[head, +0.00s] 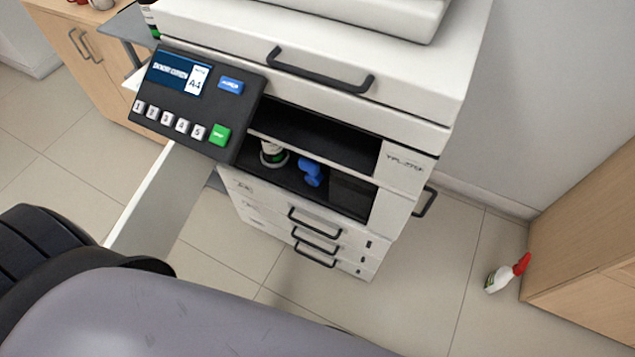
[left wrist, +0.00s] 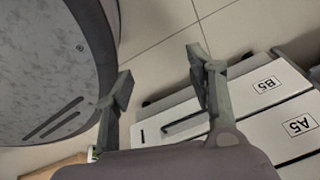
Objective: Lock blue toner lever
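The blue toner lever (head: 310,172) sits inside the open front bay of the white printer (head: 415,150). The lever does not show in that view. Neither gripper shows in the head view; my right gripper is in no view.
A control panel (head: 185,100) juts out at the printer's front left, and a pale open door panel (head: 160,205) swings out below it. A spray bottle with a red top (head: 508,272) is on the floor beside a wooden cabinet (head: 585,240). Tiled floor is clear between.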

